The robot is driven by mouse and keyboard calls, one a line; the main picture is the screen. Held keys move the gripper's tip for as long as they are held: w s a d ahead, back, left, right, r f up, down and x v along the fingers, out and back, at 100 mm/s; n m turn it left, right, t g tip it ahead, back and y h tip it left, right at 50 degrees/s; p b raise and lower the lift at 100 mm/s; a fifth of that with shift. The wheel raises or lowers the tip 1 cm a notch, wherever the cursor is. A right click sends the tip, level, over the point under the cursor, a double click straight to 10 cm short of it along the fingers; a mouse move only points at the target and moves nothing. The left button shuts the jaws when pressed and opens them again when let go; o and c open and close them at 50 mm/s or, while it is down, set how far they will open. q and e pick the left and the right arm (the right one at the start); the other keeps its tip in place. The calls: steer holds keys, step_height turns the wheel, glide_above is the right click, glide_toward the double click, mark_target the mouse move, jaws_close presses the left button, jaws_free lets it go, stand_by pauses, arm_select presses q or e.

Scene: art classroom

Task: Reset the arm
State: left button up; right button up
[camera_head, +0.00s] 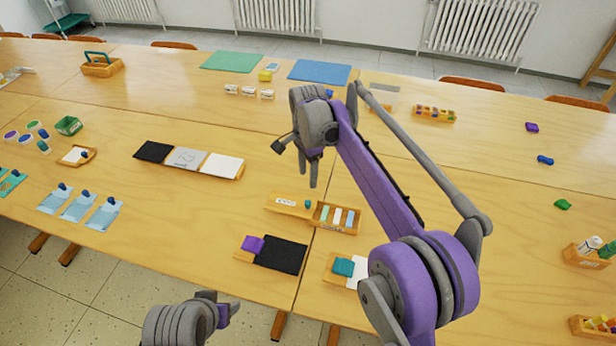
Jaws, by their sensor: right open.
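My right arm, purple and grey, reaches in from the lower right over the tables. Its gripper (308,170) hangs above the middle of the table, pointing down, open, with nothing seen between its fingers. My left arm shows only as a grey and purple part at the bottom edge, left of centre, in front of the table's near edge. I cannot make out the left gripper's fingers there.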

steer(key=shift+d, duration=0.1)
stand_by(0.3)
steer(key=s+d+r+n+t+p, duration=0.1)
steer(key=s+d+r+n, duration=0.2)
steer(key=s+d, duration=0.3)
steer(key=s+d+r+n+t+p, duration=0.1)
steer(key=s+d+r+n+t, duration=0.2)
steer(key=s, duration=0.5)
arm_select(q)
steer(key=r+p, duration=0.1)
steer(key=r, duration=0.1)
steer(key=w+r+p, duration=0.1)
steer(key=r, duration=0.2)
steer(key=shift+w+r, duration=0.1)
arm_select(e)
steer(key=s+d+f+n, duration=0.3)
steer(key=s, duration=0.5)
steer(key=s+d+f+n+t, duration=0.1)
steer(key=s+d+f+n, duration=0.2)
steer(key=s, duration=0.6)
steer(key=shift+d, duration=0.7)
steer(key=shift+s, duration=0.1)
